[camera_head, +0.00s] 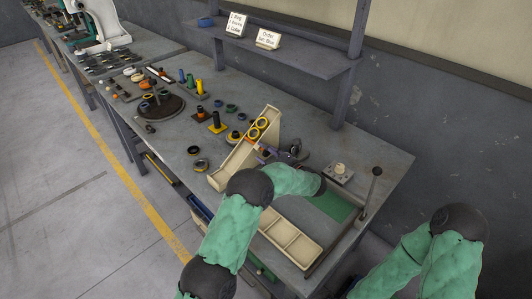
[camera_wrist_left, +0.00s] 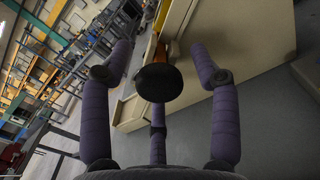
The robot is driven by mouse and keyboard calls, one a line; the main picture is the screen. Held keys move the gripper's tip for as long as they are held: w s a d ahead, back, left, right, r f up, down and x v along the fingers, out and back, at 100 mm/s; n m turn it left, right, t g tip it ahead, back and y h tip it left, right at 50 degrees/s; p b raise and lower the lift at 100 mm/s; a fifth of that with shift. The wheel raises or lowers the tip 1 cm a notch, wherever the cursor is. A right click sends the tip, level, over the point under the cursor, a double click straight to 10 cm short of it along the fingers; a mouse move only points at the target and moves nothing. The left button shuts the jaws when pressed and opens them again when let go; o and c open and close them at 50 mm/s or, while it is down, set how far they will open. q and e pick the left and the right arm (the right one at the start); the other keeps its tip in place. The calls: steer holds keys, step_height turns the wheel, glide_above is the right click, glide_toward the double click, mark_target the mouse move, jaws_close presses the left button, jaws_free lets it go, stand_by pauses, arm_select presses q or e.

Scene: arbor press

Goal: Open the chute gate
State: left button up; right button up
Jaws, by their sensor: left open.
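The beige chute (camera_head: 233,160) stands tilted on the bench, with yellow rings (camera_head: 259,125) lying in its upper part. A small orange part (camera_head: 250,140), which looks like the gate, shows at the chute below the rings. My left gripper (camera_head: 268,152) is at the chute's right side, partly hidden by my own arm. In the left wrist view its purple fingers are spread. A dark round knob (camera_wrist_left: 160,82) on an orange-brown stem is between the open fingers, with the chute wall (camera_wrist_left: 240,50) behind. I cannot tell whether any finger touches the knob. My right gripper is out of view.
A beige divided tray (camera_head: 290,240) lies at the bench's front, beside a green mat (camera_head: 333,205) and an upright lever (camera_head: 371,190). A round dark turntable (camera_head: 161,107) and several small parts stand left of the chute. A shelf (camera_head: 275,55) with two signs is behind.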

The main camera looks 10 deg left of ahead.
arm_select(q)
jaws_close()
jaws_free()
steer(key=v, duration=1.2)
steer(key=shift+f, duration=0.1)
stand_by(0.3)
